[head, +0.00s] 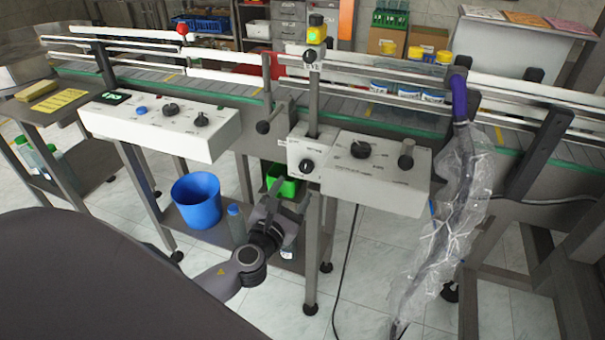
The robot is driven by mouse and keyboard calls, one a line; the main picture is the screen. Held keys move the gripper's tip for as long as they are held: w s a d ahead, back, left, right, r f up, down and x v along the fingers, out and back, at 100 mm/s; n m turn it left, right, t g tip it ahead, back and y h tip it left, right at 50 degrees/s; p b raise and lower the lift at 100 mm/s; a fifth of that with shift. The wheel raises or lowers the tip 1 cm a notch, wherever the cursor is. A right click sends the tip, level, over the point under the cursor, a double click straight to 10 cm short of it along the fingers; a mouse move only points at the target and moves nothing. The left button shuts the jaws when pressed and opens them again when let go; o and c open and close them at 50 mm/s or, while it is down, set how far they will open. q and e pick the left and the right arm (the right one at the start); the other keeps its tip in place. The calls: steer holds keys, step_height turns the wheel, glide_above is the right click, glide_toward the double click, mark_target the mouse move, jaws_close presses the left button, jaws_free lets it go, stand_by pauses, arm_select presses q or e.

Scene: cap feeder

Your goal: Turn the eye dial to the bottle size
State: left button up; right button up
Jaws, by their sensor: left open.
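A small white box (303,148) on a post below the conveyor carries a black dial (306,166), which looks like the eye dial. Its markings are too small to read. A yellow-green sensor head (316,33) sits at the top of the same post. White bottles with blue bands (408,90) stand on the conveyor to the right, partly behind the rails. My left gripper (277,187) is open and empty, just below and left of the dial and apart from it, in front of a green bin. My right gripper is not in view.
A wider control box (376,178) with a dial and a knob adjoins on the right. Another control box (160,125) is at left. A dark knob (263,127) juts out up-left of the dial. A blue bucket (196,200) stands below.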

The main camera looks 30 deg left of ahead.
mark_target(304, 170)
arm_select(q)
steer(key=shift+x, duration=3.65)
steer(key=shift+r, duration=0.15)
steer(key=c, duration=1)
